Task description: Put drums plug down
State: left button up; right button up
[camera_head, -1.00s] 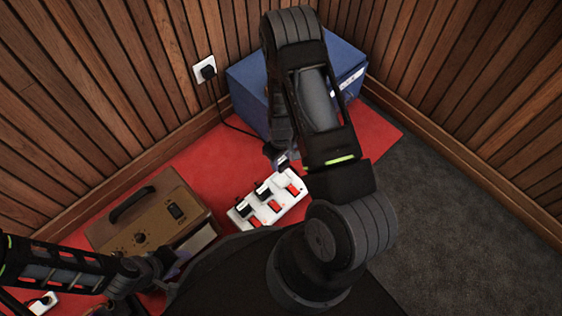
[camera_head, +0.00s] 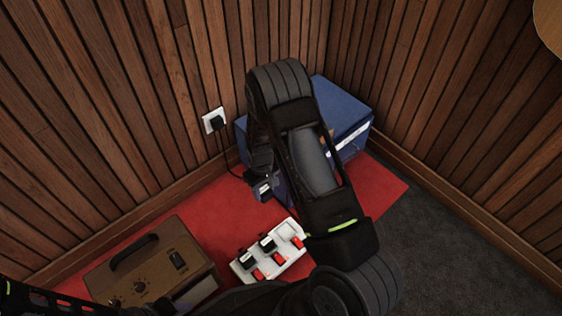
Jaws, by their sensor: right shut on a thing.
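The white power strip (camera_head: 244,270) lies on the red mat with several red switches. Two black plugs sit in it, and the socket at its right end looks empty. My right gripper (camera_head: 262,186) is beyond the strip, apart from it, close to the blue case. It is shut on a small dark piece with a pale label, which I take to be the drums plug (camera_head: 264,192); the jaws are partly hidden by my arm. My left arm enters at the bottom left; its gripper (camera_head: 160,306) is at the bottom edge, its jaws unclear.
A blue case (camera_head: 345,104) stands in the corner behind my right arm. A brown amplifier (camera_head: 150,268) stands left of the strip. A wall socket (camera_head: 214,120) holds a black plug and cable. Red mat (camera_head: 215,222) is bare between amplifier and case.

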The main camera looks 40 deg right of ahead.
jog(key=w+a+r, duration=0.3)
jog(key=w+r, duration=0.1)
jog(key=r, duration=0.6)
jog(key=w+a+r, duration=0.4)
jog(key=r, duration=0.6)
jog(key=w+a+r+m, duration=0.1)
jog(key=w+a+r, duration=0.3)
jog(key=r, duration=0.7)
jog(key=shift+a, duration=0.2)
jog(key=shift+r, duration=0.1)
